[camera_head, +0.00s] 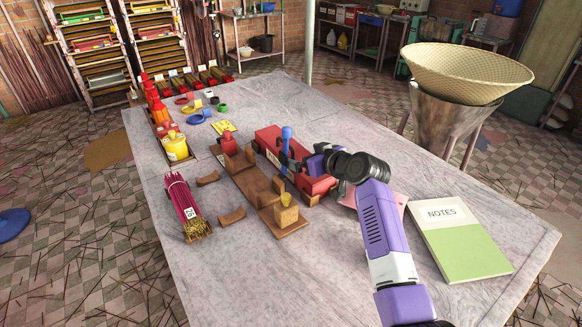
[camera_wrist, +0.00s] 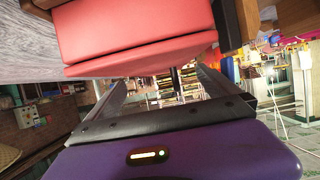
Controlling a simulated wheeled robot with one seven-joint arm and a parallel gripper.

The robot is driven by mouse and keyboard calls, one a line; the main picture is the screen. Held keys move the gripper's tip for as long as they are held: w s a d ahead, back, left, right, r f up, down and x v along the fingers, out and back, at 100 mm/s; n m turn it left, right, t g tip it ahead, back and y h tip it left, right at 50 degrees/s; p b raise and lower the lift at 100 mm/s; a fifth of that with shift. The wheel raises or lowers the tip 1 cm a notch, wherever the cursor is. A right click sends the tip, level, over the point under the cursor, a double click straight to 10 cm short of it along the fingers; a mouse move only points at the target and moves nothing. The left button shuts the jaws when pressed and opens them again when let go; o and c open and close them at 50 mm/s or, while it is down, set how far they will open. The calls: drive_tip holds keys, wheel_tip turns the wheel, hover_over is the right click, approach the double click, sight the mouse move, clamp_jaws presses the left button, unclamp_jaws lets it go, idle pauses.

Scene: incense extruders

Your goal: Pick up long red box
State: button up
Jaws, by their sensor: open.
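The long red box (camera_head: 275,140) lies on the cloth-covered table beside a brown wooden stand, running from upper left to lower right. My gripper (camera_head: 298,161) is open at the box's right side, near its middle. My arm and gripper hide part of the box. In the wrist view, a red surface of the box (camera_wrist: 140,30) fills the upper middle, very close to the camera. The dark fingers of my gripper (camera_wrist: 168,80) stand apart there, just below the box in the picture. I cannot tell whether they touch it.
The wooden stand (camera_head: 255,188) is close on the box's left, and a blue upright handle (camera_head: 287,140) shows at the box. A green-and-white notes book (camera_head: 458,240) lies right. A red incense bundle (camera_head: 183,205) lies left. The table's front is clear.

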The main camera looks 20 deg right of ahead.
sight(297, 155)
drive_tip(key=b+x, duration=0.1)
drive_tip(key=x, duration=0.1)
drive_tip(key=b+x, duration=0.1)
drive_tip(key=shift+w+f+b, duration=0.2)
drive_tip(key=shift+f+b, duration=0.15)
drive_tip(key=shift+f, duration=0.05)
drive_tip(key=shift+w+a+b, duration=0.2)
drive_tip(key=shift+w+b, duration=0.1)
drive_tip(key=shift+w, duration=0.15)
drive_tip(key=c, duration=2)
drive_tip(key=shift+r, duration=0.2)
drive_tip(key=shift+c, duration=0.4)
